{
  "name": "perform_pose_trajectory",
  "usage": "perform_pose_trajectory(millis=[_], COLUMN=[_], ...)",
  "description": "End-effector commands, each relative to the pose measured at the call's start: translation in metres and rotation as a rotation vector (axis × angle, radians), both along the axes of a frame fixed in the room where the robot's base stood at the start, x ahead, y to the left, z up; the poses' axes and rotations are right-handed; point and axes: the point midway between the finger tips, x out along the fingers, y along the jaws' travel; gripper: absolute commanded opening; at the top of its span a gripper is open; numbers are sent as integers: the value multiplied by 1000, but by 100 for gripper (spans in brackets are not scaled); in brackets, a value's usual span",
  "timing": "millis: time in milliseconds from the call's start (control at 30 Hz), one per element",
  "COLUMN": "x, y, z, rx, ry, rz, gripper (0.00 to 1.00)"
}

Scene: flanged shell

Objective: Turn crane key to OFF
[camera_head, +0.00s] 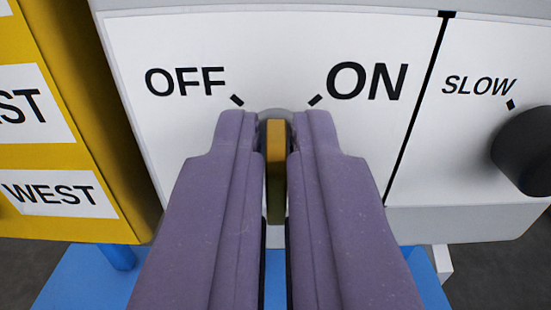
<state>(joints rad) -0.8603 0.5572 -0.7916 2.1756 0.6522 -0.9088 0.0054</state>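The crane key (276,160) is a narrow yellow bar on a round grey mount, in the middle of the white panel (270,50). It stands upright in the picture, between the black OFF mark at upper left and the ON mark at upper right. My gripper (276,125) has two purple fingers, one on each side of the key. They are closed in on it with hardly any gap showing. The fingers hide the sides of the key and much of the lower panel.
A black knob (528,150) beside the word SLOW is at the right. A yellow box (85,120) with white WEST labels stands close at the left. A blue surface (85,280) lies below the panel.

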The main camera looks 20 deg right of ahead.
Motion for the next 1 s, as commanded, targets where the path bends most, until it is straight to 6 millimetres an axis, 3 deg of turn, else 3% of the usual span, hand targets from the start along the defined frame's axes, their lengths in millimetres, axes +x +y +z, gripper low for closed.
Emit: perform_pose_trajectory(millis=[467,1000], x=[0,1], y=[0,3], z=[1,2], rx=[-46,-421], ry=[20,178], rz=[0,1], gripper=[0,0])
